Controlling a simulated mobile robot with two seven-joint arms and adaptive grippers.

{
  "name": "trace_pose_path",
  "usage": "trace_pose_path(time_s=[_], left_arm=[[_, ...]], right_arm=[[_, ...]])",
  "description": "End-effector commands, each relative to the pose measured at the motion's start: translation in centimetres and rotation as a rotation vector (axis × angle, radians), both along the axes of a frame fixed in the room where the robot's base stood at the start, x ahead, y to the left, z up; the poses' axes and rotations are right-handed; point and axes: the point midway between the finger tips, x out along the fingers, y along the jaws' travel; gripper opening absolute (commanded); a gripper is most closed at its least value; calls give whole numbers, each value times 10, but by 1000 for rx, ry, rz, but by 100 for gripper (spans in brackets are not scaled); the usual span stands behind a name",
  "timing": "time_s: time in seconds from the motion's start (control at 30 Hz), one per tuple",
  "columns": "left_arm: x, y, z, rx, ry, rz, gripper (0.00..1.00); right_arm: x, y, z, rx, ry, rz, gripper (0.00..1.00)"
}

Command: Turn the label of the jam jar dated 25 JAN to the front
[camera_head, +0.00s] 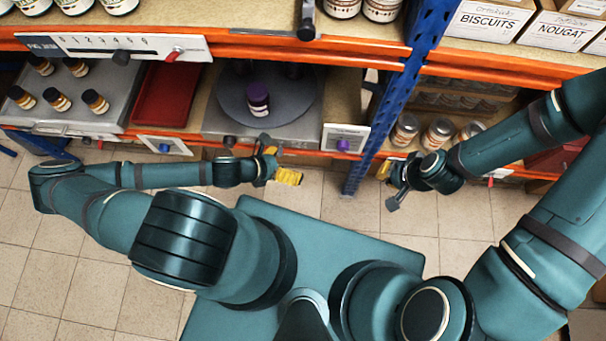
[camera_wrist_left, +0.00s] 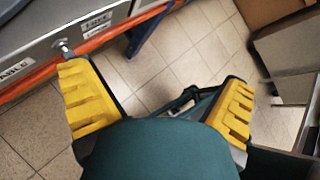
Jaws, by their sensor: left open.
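A small dark jar with a purple lid (camera_head: 258,98) stands on a round grey turntable (camera_head: 292,112) in the middle shelf bay. Its label is pale, but I cannot read a date on it. My left gripper (camera_head: 279,165) is in front of the shelf edge, below and apart from this jar. It is open and empty; in the left wrist view its yellow pads (camera_wrist_left: 157,85) are spread over bare floor.
Several dark-lidded jars stand on a grey tray (camera_head: 112,122) at left, beside a red tray (camera_head: 168,95). Several larger jars (camera_head: 437,134) stand in the right bay. The blue post (camera_head: 385,125) and orange beam (camera_head: 110,137) border the bays. The tiled floor (camera_head: 80,260) is clear.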

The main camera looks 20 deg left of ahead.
Motion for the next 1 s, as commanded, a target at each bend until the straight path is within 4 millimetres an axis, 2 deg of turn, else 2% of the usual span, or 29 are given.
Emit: trace_pose_path(time_s=[0.2,0.4,0.63,1.0], left_arm=[[-22,-31,1,-137,29,-143,100],[-33,-47,8,-250,27,-213,100],[-36,-53,13,-307,18,-234,100],[-37,-53,12,-293,8,-246,100]], right_arm=[[0,0,-1,0,0,0,0],[0,0,-1,0,0,0,0],[0,0,-1,0,0,0,0],[0,0,-1,0,0,0,0]])
